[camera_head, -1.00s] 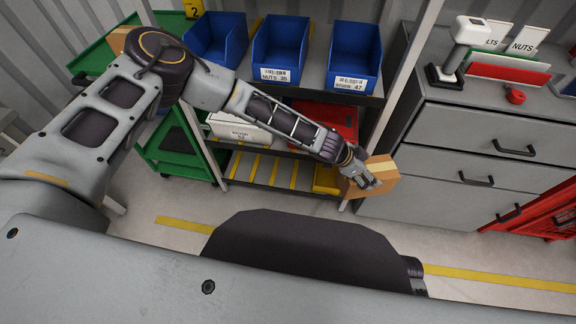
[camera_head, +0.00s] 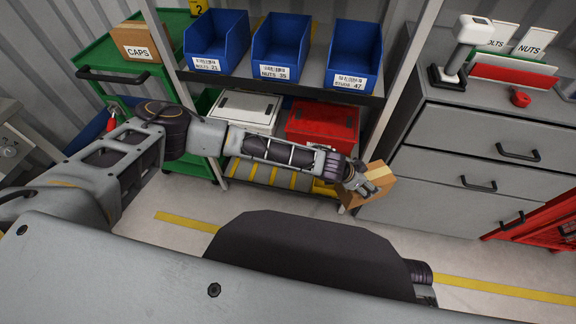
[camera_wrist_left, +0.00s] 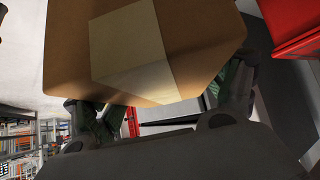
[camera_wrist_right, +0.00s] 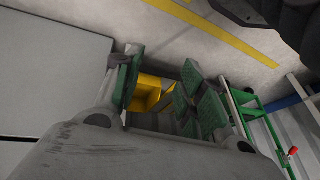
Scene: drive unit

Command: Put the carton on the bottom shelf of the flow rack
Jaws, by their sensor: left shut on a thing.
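The brown carton (camera_head: 378,186) with a paler tape band is held in the air at the front right of the flow rack, close to its right post. My left gripper (camera_head: 362,187) is shut on it. In the left wrist view the carton (camera_wrist_left: 205,45) fills the top between the fingers (camera_wrist_left: 165,108). The flow rack's bottom shelf (camera_head: 255,178) has yellow strips and is partly hidden by my left forearm. My right gripper (camera_wrist_right: 165,92) shows only in its wrist view, fingers apart, with a yellow object farther off seen between them.
Blue bins (camera_head: 281,48) stand on the rack's upper shelf. A white case (camera_head: 244,111) and a red case (camera_head: 322,124) sit below them. A green cart (camera_head: 100,60) with a CAPS box (camera_head: 137,42) is left. A grey drawer cabinet (camera_head: 460,145) stands close right of the carton.

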